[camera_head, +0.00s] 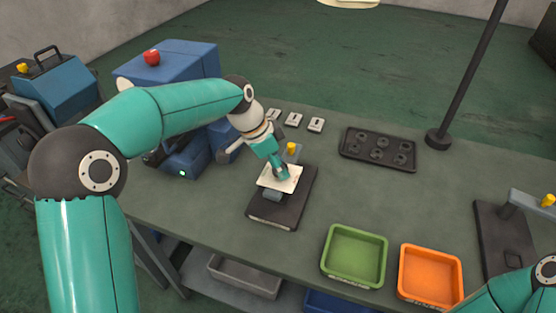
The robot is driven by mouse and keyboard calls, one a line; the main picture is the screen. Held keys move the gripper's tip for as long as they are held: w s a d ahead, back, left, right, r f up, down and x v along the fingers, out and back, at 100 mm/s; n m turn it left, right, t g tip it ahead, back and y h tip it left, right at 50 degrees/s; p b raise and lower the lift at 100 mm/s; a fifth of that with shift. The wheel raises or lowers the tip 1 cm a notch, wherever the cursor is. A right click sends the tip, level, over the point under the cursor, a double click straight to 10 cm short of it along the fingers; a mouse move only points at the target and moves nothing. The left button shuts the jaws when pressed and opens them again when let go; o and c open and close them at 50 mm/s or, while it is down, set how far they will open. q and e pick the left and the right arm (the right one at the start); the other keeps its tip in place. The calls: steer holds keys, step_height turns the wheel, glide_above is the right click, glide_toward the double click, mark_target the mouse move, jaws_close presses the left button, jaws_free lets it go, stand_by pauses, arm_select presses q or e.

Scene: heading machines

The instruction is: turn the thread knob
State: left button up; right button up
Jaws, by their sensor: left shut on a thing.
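My left gripper (282,174) reaches down over a white plate (270,182) on a dark fixture base (287,212). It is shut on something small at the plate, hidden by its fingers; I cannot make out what. A grey post with a yellow knob (291,147) stands just behind the gripper. I cannot tell which part is the thread knob. A similar fixture (490,225) at the right has a grey arm with a yellow knob (547,200). My right arm shows at the lower right corner; its gripper is out of view.
A blue machine (185,62) with a red knob (151,57) stands at the back left. Several small white pieces (294,120) and a black tray (360,155) lie behind. A green bin (354,283) and an orange bin (430,302) are in front. A dark pole (468,80) rises at the right.

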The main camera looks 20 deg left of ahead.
arm_select(q)
steer(key=m, duration=0.2)
steer(key=m+g+p, duration=0.1)
steer(key=m, duration=0.1)
steer(key=shift+w+a+r+h, duration=0.1)
steer(key=shift+w+h, duration=0.05)
steer(key=shift+h, duration=0.15)
steer(key=shift+g, duration=0.3)
steer(key=o, duration=1.1)
steer(key=v, duration=1.1)
steer(key=shift+a+r, duration=0.2)
steer(key=shift+r, duration=0.1)
